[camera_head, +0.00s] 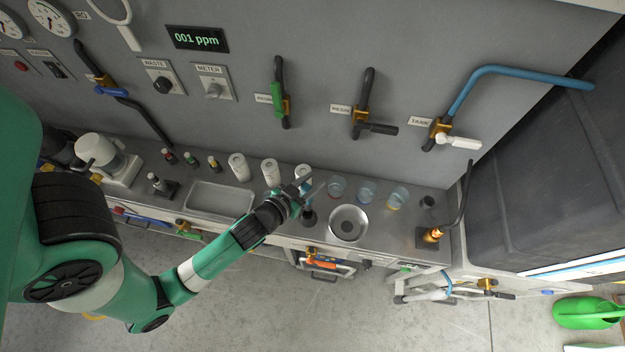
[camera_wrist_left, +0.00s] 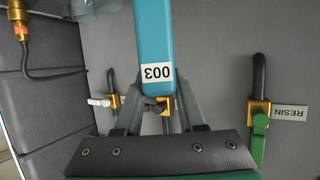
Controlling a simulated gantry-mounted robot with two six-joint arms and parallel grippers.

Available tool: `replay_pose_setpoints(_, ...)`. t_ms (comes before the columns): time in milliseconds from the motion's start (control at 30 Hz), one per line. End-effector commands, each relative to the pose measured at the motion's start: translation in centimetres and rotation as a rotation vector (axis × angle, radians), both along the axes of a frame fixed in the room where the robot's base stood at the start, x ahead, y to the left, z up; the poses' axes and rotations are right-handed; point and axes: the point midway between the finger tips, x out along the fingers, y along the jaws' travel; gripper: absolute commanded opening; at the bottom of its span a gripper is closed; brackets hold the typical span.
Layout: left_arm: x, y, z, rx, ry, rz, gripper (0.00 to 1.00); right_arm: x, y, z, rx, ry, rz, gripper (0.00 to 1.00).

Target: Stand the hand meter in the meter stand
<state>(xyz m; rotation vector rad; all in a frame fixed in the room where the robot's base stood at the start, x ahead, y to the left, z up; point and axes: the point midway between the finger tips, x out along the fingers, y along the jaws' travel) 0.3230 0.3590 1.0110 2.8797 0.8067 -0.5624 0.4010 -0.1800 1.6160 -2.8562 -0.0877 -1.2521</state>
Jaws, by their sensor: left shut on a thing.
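My left gripper (camera_head: 308,188) is over the metal counter, near its front edge. It is shut on the blue hand meter (camera_wrist_left: 153,35), which fills the middle of the left wrist view and carries a white label reading 003 upside down. In the head view the gripper mostly hides the meter. A small dark piece (camera_head: 308,217) shows just below the gripper; I cannot tell whether it is the meter stand or part of what I hold. A black block with a pale-topped piece (camera_head: 160,186) stands further left on the counter. My right gripper is not in view.
Several clear cups (camera_head: 367,191) stand right of the gripper, with a round basin (camera_head: 348,223) in front. White canisters (camera_head: 238,166) stand behind and left, beside a rectangular sink (camera_head: 220,197). Valve handles (camera_head: 279,100) stick out from the wall panel. An orange-lit fitting (camera_head: 433,235) stands at right.

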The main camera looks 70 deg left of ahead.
Motion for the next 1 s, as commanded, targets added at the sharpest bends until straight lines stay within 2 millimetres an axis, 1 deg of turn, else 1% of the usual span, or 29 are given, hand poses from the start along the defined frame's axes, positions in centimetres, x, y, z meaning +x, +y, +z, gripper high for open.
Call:
replay_pose_setpoints(267, 0.0, 0.0, -2.0, 0.000, 0.000, -0.001, 0.00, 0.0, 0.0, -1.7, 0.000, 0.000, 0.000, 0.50)
replay_pose_setpoints(800, 0.0, 0.0, -7.0, 0.000, 0.000, 0.000, 0.00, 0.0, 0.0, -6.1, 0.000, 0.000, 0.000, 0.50)
replay_pose_setpoints(1000, 0.0, 0.0, -8.3, 0.001, 0.000, 0.000, 0.00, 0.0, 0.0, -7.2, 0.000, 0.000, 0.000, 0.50)
